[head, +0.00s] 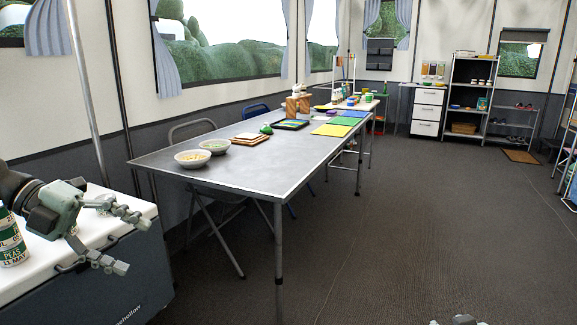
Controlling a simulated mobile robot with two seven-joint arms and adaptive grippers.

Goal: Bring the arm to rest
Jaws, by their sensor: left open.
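My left gripper (134,244) is at the left of the head view, above the front part of a white-topped cooler (95,292). Its two fingers are spread apart with nothing between them. A green and white can labelled peas (11,243) stands upright on the cooler lid, left of the gripper and apart from its fingers. Only a small piece of my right gripper (458,321) shows at the bottom edge; its fingers are mostly cut off by the frame.
A long grey table (240,172) stands ahead, bearing two bowls (193,158), boards and coloured mats. Folding chairs (192,128) stand at its far side. A drawer unit (428,112) and shelves (470,100) line the back. The floor (430,220) on the right is clear.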

